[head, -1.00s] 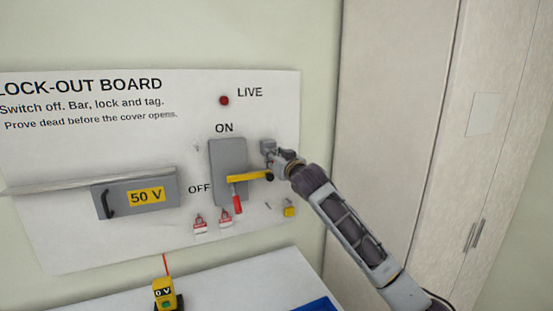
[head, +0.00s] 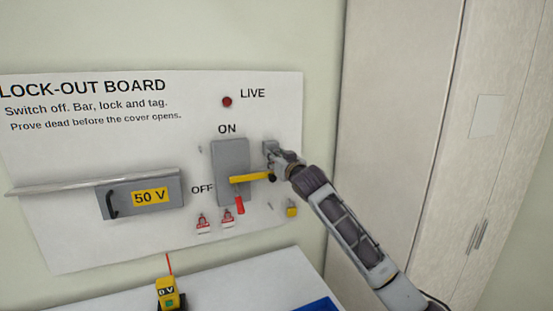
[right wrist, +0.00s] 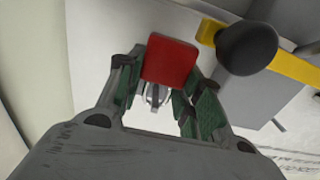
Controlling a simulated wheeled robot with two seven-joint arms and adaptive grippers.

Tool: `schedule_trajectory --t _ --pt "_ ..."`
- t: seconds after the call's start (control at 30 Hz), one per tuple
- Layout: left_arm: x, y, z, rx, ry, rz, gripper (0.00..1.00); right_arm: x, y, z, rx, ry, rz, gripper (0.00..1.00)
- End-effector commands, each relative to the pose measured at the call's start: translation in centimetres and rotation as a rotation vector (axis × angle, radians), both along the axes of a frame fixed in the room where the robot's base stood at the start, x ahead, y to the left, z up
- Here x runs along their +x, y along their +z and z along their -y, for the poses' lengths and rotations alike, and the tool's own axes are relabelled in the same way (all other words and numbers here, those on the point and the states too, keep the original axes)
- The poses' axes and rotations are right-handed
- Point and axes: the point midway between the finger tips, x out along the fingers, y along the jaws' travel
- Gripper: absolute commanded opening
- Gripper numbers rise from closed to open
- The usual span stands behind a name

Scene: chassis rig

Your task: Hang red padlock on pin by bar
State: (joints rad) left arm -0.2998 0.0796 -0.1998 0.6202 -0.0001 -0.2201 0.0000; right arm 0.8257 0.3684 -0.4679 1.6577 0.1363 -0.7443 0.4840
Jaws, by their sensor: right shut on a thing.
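My right gripper (head: 270,150) is at the board, just right of the grey switch box (head: 230,155) and above the end of the yellow bar (head: 250,177). In the right wrist view the gripper (right wrist: 155,85) is shut on the red padlock (right wrist: 170,62), with its metal shackle showing between the fingers. The bar's black knob (right wrist: 247,47) is close beside the padlock. I cannot make out the padlock in the head view. A small bare pin (head: 270,206) shows below the bar. My left gripper is not in view.
Two red-and-white tags (head: 215,221) hang below the switch, and a yellow padlock (head: 291,208) hangs right of them. A yellow tester (head: 167,293) and a blue tray (head: 317,304) are on the table. A grey 50 V cover (head: 142,197) is at left.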

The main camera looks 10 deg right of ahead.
Motion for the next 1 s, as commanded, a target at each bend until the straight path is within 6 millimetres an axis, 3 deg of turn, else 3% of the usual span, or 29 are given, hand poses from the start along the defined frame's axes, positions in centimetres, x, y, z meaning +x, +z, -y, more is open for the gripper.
schedule_trajectory --t 0.13,0.17,0.33,1.0 --pt "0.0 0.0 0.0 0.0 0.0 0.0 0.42 0.0 0.1 0.0 0.0 0.0 0.001 0.1" --pt "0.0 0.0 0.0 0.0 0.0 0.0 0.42 0.0 0.1 0.0 0.0 0.0 0.001 0.38" --pt "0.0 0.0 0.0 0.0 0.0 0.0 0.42 0.0 0.0 0.0 0.0 0.0 0.001 0.6" --pt "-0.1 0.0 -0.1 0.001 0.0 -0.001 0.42 -1.1 -0.1 0.2 0.0 0.0 -0.002 0.61"
